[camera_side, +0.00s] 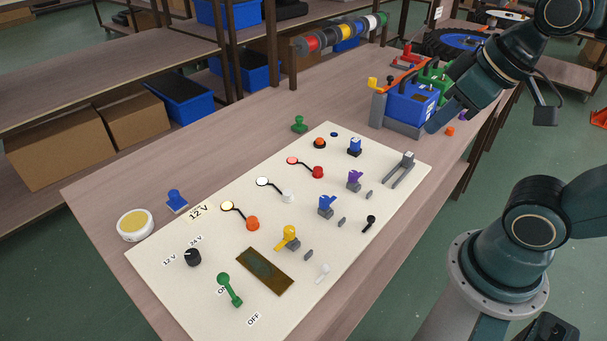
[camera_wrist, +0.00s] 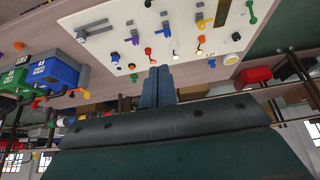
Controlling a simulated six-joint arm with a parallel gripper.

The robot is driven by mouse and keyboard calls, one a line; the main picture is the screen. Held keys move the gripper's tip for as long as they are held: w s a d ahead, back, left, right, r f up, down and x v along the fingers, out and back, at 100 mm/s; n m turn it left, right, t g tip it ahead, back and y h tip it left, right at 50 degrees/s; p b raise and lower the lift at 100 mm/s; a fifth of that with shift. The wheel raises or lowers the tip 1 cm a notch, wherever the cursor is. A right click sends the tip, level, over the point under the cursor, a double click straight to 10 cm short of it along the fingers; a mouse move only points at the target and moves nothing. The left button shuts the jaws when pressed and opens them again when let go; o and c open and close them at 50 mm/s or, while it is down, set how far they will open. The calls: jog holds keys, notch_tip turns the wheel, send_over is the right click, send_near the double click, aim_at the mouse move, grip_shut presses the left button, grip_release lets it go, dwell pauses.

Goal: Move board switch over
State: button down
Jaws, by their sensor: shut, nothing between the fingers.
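The cream board (camera_side: 330,140) lies on the wooden table. Its green lever switch (camera_side: 230,291) is at the near-left end, with an ON label partly hidden behind the lever and an OFF label (camera_side: 254,320) beside it. In the wrist view the green lever (camera_wrist: 252,12) shows at the top right. My gripper (camera_side: 432,127) is at the far right of the table, beside the blue box, well away from the switch. In the wrist view its fingers (camera_wrist: 158,70) are together and empty, appearing in front of the board's edge.
The board carries a black dial (camera_side: 193,257), coloured buttons, small levers and a brown plate (camera_side: 265,271). The blue box (camera_side: 411,103) stands by my gripper. A round yellow-topped white item (camera_side: 135,225) and a blue piece (camera_side: 177,201) sit left of the board.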

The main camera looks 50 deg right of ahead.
dwell(0.4)
jog(key=c, duration=1.6)
grip_release()
jog(key=shift+o, duration=0.6)
jog(key=shift+w+a+r, duration=0.15)
jog(key=shift+w+a, duration=0.1)
jog(key=shift+w, duration=0.25)
jog(key=w+a+f+g, duration=0.3)
jog(key=w+a, duration=1.1)
jog(key=w, duration=0.1)
jog(key=w+a+f, duration=0.1)
jog(key=a+f, duration=0.3)
jog(key=a, duration=0.1)
jog(key=w+a+f+g, duration=0.1)
jog(key=a+f, duration=0.4)
jog(key=w+a+f+g, duration=0.1)
jog(key=a+f, duration=0.3)
jog(key=a, duration=0.1)
jog(key=shift+w+a+f, duration=0.25)
jog(key=shift+w+a, duration=0.1)
jog(key=shift+a, duration=0.05)
jog(key=shift+a+f+g, duration=0.3)
jog(key=shift+a+f, duration=0.1)
